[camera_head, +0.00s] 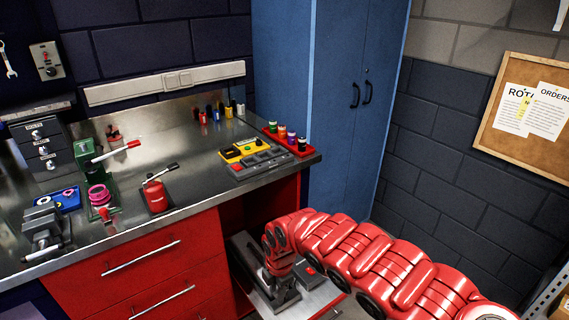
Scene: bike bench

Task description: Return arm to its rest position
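My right arm (390,268), red and segmented, comes in from the lower right and stretches left across the front of the bench's open bay. Its end bends down, and my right gripper (284,294), dark grey, hangs low by the bay, in front of the lower surface. The fingers are small and dark against the grey behind them, so I cannot tell whether they are open or shut. I see nothing clearly held in them. My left arm and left gripper are not in view.
Red drawers (150,270) lie left of my gripper. A blue cabinet (335,110) stands behind.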

